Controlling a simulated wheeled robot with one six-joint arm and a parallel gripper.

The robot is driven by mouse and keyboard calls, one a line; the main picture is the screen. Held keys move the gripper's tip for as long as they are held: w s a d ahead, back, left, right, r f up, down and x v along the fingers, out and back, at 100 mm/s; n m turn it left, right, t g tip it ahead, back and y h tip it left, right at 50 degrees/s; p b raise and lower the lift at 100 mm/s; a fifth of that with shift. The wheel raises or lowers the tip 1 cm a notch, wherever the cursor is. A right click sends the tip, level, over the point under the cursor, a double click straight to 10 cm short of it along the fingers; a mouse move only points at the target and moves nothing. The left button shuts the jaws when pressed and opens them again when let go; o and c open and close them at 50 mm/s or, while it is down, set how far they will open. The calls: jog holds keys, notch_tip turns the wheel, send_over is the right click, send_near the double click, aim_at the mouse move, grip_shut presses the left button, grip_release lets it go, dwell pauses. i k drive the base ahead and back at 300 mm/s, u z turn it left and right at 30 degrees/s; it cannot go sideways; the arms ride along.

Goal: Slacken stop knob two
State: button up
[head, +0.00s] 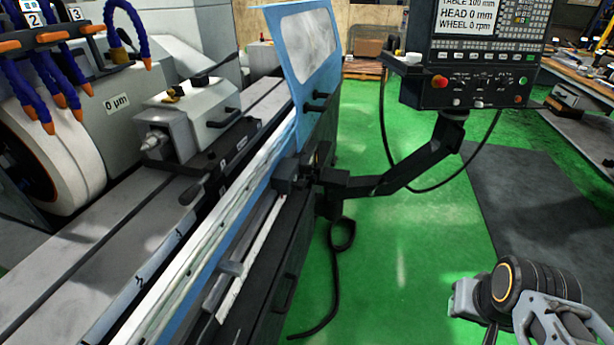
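I cannot pick out a stop knob marked two with certainty. A small plate marked 2 (33,20) sits at the top left, among blue hoses with orange fittings; a plate marked 3 (75,14) is beside it. On the front of the grinder, a black block (290,176) and a grey piece (232,268) sit along the rail below the table edge; no number is readable on them. My arm shows at the bottom right, over the floor and well apart from the machine. My gripper is at its end, but its fingers are not clear.
The grinder table (95,255) runs diagonally, carrying a tailstock (185,122). A blue-framed guard (303,50) stands at its far end. A control panel (475,55) hangs on a black arm (385,183) across the middle.

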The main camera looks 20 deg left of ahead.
aim_at(301, 185)
jog(key=u, duration=0.65)
jog(key=i, duration=0.9)
jog(key=u, duration=0.75)
